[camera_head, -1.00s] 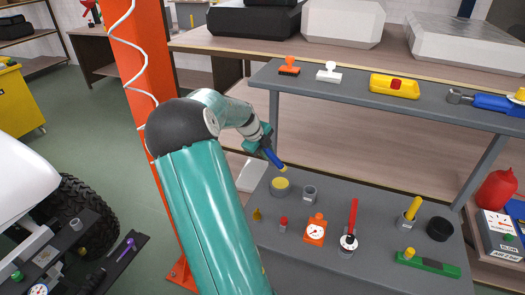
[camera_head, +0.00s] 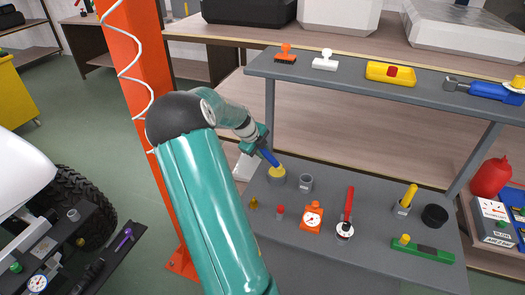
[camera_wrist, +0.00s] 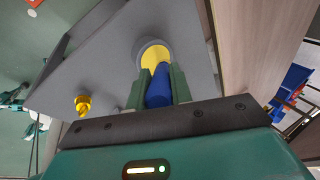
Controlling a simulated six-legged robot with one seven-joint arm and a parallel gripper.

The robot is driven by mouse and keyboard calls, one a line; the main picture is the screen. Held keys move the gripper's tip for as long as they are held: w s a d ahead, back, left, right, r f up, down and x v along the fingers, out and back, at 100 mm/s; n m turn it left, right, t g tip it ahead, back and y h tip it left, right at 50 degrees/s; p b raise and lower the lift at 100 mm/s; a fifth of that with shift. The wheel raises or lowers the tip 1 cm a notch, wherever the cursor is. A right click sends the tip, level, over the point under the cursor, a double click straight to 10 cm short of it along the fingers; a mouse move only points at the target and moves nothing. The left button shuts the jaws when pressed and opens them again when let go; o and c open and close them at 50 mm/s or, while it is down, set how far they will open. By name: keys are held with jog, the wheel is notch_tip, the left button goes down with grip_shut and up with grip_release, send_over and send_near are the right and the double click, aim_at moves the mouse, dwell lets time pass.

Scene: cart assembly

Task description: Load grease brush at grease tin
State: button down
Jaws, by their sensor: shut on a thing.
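The grease tin (camera_head: 277,177) is a round grey tin with yellow grease, standing at the left end of the grey lower shelf. It also shows in the wrist view (camera_wrist: 141,46). My gripper (camera_head: 262,146) is shut on the grease brush (camera_head: 268,157), whose blue handle shows between the fingers in the wrist view (camera_wrist: 159,90). The brush points down, and its yellow end is over or in the tin's opening. I cannot tell how deep the tip sits, since the yellow end blends with the yellow grease.
A grey cup (camera_head: 306,182) stands right of the tin. A brass fitting (camera_head: 253,204), a red-topped part (camera_head: 280,212) and an orange gauge (camera_head: 311,217) stand in front. The upper shelf (camera_head: 345,73) is behind. An orange post (camera_head: 140,90) rises to the left.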

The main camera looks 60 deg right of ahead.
jog(key=shift+f, duration=0.65)
dwell(1.3)
jog(key=shift+r, duration=0.1)
jog(key=shift+r, duration=3.4)
